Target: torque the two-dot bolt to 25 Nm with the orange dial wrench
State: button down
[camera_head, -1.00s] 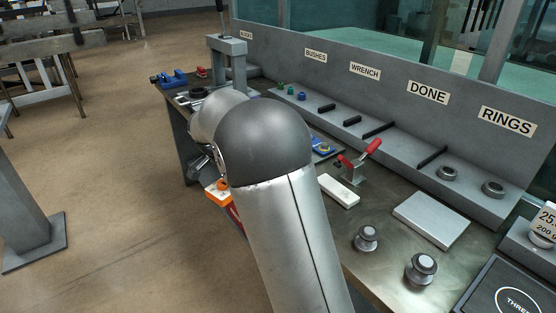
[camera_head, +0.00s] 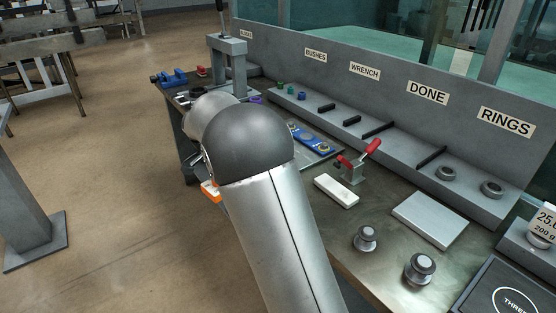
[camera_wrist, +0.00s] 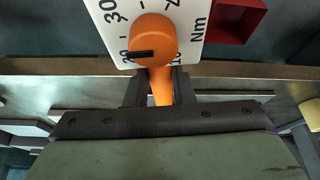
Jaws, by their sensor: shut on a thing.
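The orange dial wrench (camera_wrist: 154,42) shows in the wrist view as a round orange knob with a black pointer mark, over a white scale (camera_wrist: 112,14) marked 30 and Nm. The pointer lies toward the left, by a partly covered number. My gripper (camera_wrist: 160,88) is shut on the wrench's narrow orange part below the knob. In the head view my arm hides the gripper; a bit of orange (camera_head: 210,191) shows beside it at the table's front edge. A blue plate (camera_head: 316,140) with round fittings lies behind my arm. Bolt dots are too small to tell.
A red-handled clamp (camera_head: 354,168) stands right of the blue plate, near a white block (camera_head: 336,191). A grey slab (camera_head: 430,219) and two knobbed weights (camera_head: 421,269) are further right. A press (camera_head: 228,66) stands at the back left. A labelled rack (camera_head: 400,140) runs along the back.

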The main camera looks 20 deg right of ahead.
jog(key=shift+w+a+r+m+g+p, duration=0.1)
jog(key=shift+w+a+m+g+p, duration=0.1)
jog(key=shift+w+m+p, duration=0.45)
jog(key=shift+w+a+m+g+p, duration=0.2)
jog(key=shift+w+m+p, duration=0.15)
jog(key=shift+w+p, duration=0.45)
dwell(0.9)
jog(key=shift+w+m+g+p, duration=0.4)
jog(key=shift+w+m+p, duration=0.7)
jog(key=shift+w+p, duration=0.6)
dwell(0.5)
jog(key=shift+w+m+p, duration=0.5)
jog(key=shift+w+p, duration=0.45)
jog(key=shift+p, duration=0.05)
jog(key=shift+s+n+b, duration=0.7)
jog(key=shift+s+b, duration=0.5)
jog(key=shift+b, duration=0.5)
dwell(0.8)
